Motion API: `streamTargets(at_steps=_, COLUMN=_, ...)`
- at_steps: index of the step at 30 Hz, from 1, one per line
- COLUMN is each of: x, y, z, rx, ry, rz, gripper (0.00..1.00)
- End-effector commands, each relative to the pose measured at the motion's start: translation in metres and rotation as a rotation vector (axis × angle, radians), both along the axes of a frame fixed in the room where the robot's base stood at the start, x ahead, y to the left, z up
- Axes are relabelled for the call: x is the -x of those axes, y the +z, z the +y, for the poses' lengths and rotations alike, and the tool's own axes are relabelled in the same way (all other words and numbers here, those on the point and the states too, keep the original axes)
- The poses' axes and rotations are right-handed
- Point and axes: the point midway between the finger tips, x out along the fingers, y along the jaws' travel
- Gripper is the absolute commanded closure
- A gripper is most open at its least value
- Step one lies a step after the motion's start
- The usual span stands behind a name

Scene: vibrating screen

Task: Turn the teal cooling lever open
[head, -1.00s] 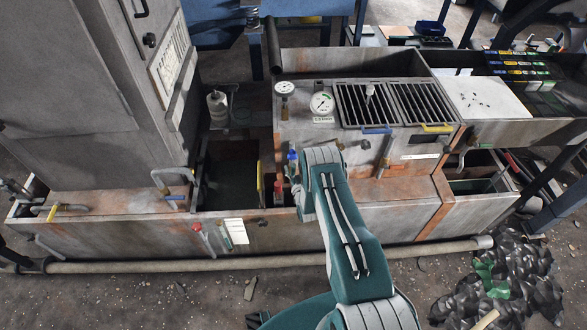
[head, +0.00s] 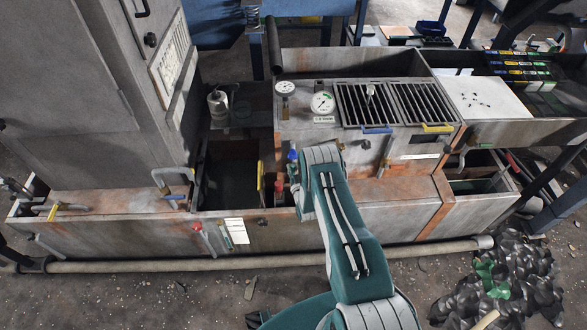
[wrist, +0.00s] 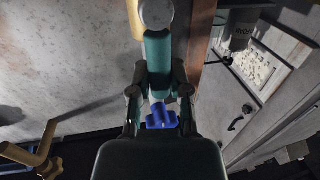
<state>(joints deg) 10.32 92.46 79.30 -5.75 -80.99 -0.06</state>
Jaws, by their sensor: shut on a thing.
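The teal lever (wrist: 158,52) stands out as a thick rounded grip in the wrist view, with a pale round end above it. My gripper (wrist: 159,82) has a dark finger on each side of the lever and is shut on it. A blue part (wrist: 161,116) shows between the fingers, close to the palm. In the head view my arm reaches the front of the machine, and its wrist covers the gripper and the lever. A small blue part (head: 292,155) shows just left of my wrist there.
A red part (head: 280,184) and a yellow handle (head: 260,176) are left of my wrist. Two gauges (head: 322,103) and dark grates (head: 368,105) sit above. A long pipe (head: 190,264) runs along the floor in front. A yellow bent handle (wrist: 40,155) is at lower left in the wrist view.

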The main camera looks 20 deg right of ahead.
Motion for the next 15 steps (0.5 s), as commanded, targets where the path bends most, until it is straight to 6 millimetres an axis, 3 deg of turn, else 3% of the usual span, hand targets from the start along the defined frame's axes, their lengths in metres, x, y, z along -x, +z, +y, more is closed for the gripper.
streamTargets(at_steps=2, x=-0.0012, y=0.0008, z=0.001, rx=0.001, ry=0.003, rz=-0.001, gripper=1.0)
streamTargets(at_steps=3, x=-0.0013, y=0.0008, z=0.001, rx=0.001, ry=0.003, rz=-0.001, gripper=0.72)
streamTargets(at_steps=5, x=-0.0012, y=0.0008, z=0.001, rx=0.001, ry=0.003, rz=-0.001, gripper=0.45)
streamTargets(at_steps=6, x=-0.0011, y=0.0008, z=0.001, rx=0.0, ry=0.003, rz=-0.001, gripper=0.41)
streamTargets(at_steps=15, x=-0.0004, y=0.0007, z=0.0005, rx=0.0, ry=0.002, rz=-0.001, gripper=0.41)
